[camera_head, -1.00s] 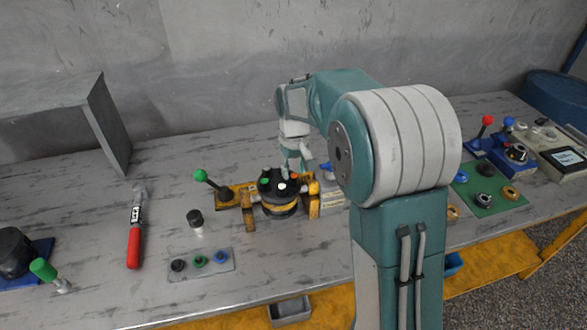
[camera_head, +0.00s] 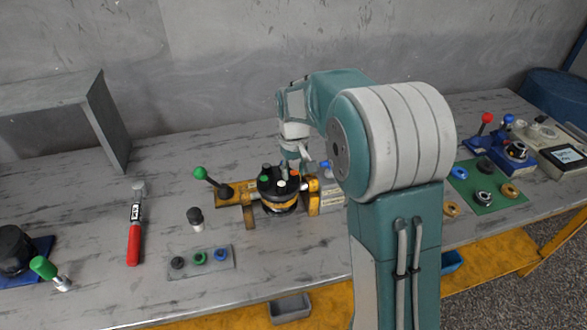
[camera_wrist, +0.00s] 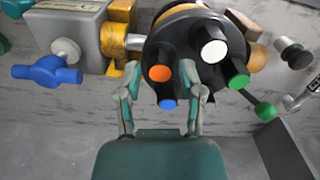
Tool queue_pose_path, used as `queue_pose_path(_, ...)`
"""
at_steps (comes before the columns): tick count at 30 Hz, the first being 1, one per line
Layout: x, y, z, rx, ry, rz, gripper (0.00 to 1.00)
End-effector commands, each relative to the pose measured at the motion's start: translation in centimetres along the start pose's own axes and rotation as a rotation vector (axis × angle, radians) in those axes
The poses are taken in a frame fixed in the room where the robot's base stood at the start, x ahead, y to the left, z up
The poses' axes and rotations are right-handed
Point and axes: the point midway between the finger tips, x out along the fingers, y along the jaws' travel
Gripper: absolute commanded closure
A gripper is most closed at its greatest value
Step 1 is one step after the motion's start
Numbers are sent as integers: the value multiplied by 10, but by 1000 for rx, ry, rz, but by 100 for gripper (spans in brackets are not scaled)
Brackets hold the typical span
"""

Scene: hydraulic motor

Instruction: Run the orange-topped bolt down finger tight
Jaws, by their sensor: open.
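The hydraulic motor (camera_wrist: 190,35) is a round black body with colored bolt tops on its face. The orange-topped bolt (camera_wrist: 160,73) sits in the motor face, and it also shows small in the head view (camera_head: 295,172). White (camera_wrist: 214,51), green (camera_wrist: 239,81) and blue (camera_wrist: 167,104) tops are around it. My gripper (camera_wrist: 166,80) is open, its two fingers spread either side of the orange top in the wrist view, with no contact visible. In the head view my gripper (camera_head: 294,164) is over the motor. How far the bolt is threaded in cannot be told.
The motor is held in a yellow fixture (camera_head: 240,190) with a green-knobbed lever (camera_head: 200,173). A grey box with a blue handle (camera_wrist: 47,71) stands beside it. A red-handled tool (camera_head: 134,240) and a tray of small parts (camera_head: 201,262) lie to the left.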

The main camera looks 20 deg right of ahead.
Motion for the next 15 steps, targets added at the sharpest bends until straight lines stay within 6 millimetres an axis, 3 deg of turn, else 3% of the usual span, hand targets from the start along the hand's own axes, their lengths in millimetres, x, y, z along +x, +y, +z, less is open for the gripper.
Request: queue_pose_path(15,9,0,0,0,-1,0,50)
